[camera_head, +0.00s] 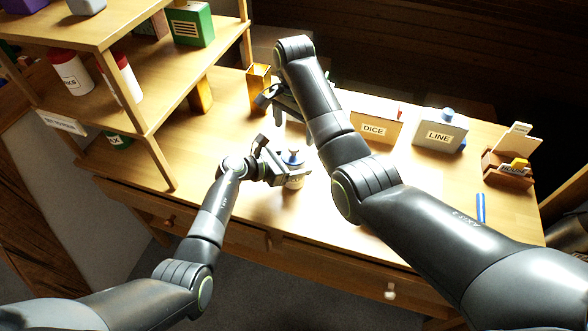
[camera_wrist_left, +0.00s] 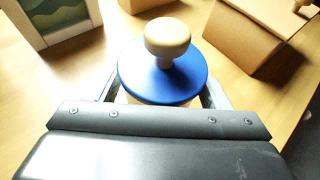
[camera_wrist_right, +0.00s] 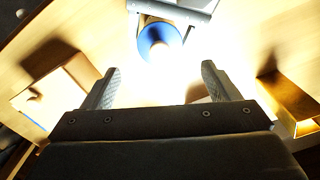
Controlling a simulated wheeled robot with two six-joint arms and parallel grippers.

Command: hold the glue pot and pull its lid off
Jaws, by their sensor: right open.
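The glue pot (camera_head: 294,183) stands upright near the table's front edge, with its blue lid (camera_head: 293,158) on. In the left wrist view the blue lid (camera_wrist_left: 137,75) has a pale round knob (camera_wrist_left: 167,38). My left gripper (camera_head: 282,169) has its fingers on either side of the pot, below the lid, and appears shut on it; the lid hides the contact. My right gripper (camera_head: 277,97) is open and empty, behind the pot. In the right wrist view the lid (camera_wrist_right: 149,38) lies beyond the open fingers (camera_wrist_right: 160,85), apart from them, with glare over its knob.
A brass-coloured open holder (camera_head: 259,84) stands close to my right gripper. A DICE box (camera_head: 374,128), a LINE box (camera_head: 440,131) and a brown card holder (camera_head: 507,168) stand along the back right. Shelves (camera_head: 150,115) rise at left. The table front around blue strips (camera_head: 481,208) is mostly clear.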

